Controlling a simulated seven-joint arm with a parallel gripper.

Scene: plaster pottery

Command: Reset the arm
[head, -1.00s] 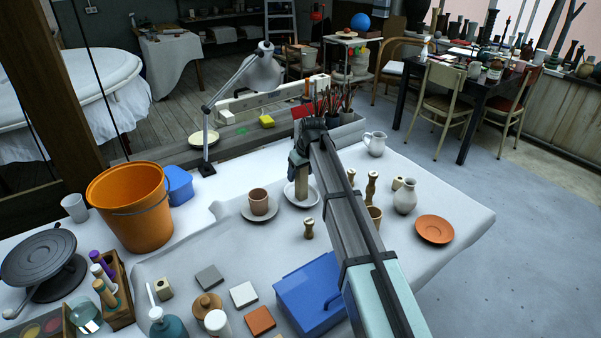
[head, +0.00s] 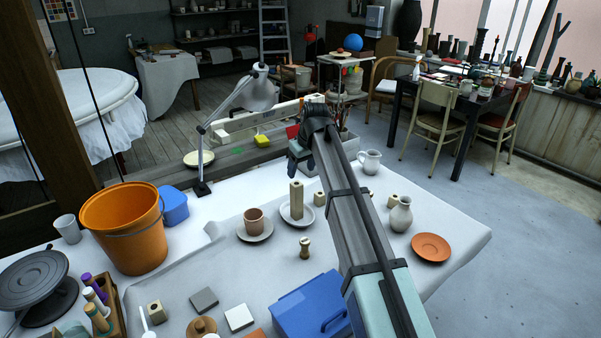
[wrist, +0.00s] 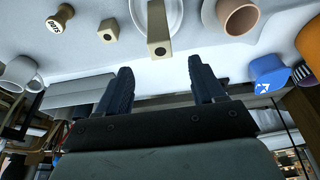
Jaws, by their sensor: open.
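My gripper (head: 301,158) is open and empty, held above the table near its back edge. In the wrist view its two dark fingers (wrist: 160,78) are spread with nothing between them. A tall pale wooden block (head: 297,200) stands upright on a white plate (head: 289,219), below and apart from the gripper. The block and plate also show in the wrist view, the block (wrist: 158,30) just beyond the fingertips.
A terracotta cup (head: 254,218) on a saucer is left of the block. An orange bucket (head: 125,228), a lamp (head: 203,150), a white jug (head: 369,161), a vase (head: 400,215), an orange plate (head: 430,247) and a blue box (head: 310,305) stand around the table.

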